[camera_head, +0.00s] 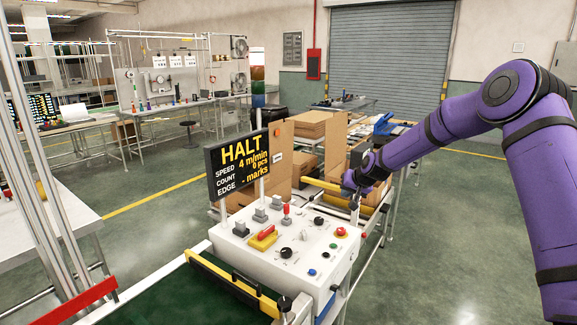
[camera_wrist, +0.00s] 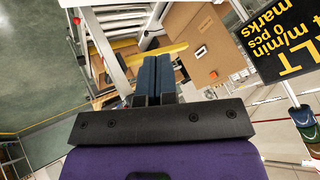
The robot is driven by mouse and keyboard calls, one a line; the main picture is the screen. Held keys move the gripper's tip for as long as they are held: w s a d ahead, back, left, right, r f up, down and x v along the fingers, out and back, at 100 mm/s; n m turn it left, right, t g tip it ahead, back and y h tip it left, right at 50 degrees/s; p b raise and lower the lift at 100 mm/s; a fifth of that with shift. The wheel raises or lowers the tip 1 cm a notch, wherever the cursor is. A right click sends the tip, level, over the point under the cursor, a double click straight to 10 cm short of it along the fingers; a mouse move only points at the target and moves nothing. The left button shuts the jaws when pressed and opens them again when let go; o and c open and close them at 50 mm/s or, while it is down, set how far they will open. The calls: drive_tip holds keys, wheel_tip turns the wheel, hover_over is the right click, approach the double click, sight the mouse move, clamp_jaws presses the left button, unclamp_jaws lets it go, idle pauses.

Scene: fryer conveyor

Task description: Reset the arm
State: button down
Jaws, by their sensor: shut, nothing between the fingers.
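My purple arm reaches in from the right in the head view. My gripper (camera_head: 352,194) is beyond the far right corner of the white control box (camera_head: 278,262), above the conveyor end. In the wrist view my gripper (camera_wrist: 155,62) has its two dark fingers together with nothing between them. The control box carries several knobs, buttons and switches, including a red-and-yellow switch (camera_head: 263,237) and a red button on yellow (camera_head: 341,232). Whether the gripper touches anything is hard to tell.
A black display (camera_head: 238,163) reading HALT, 4 m/min, 0 pcs stands behind the box. Cardboard boxes (camera_head: 311,125) and yellow rails (camera_head: 322,185) lie near the gripper. A green belt (camera_head: 165,300) runs in front. Open floor (camera_head: 455,230) lies to the right.

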drive_tip(key=s+d+r+n+g+h, duration=0.1)
drive_tip(key=s+d+r+n+h, duration=0.15)
drive_tip(key=s+r, duration=2.2)
drive_tip(key=s+d, duration=0.2)
drive_tip(key=s, duration=1.4)
drive_tip(key=s+d+r+m+g+h, duration=0.1)
drive_tip(key=s+d, duration=0.2)
drive_tip(key=s, duration=1.4)
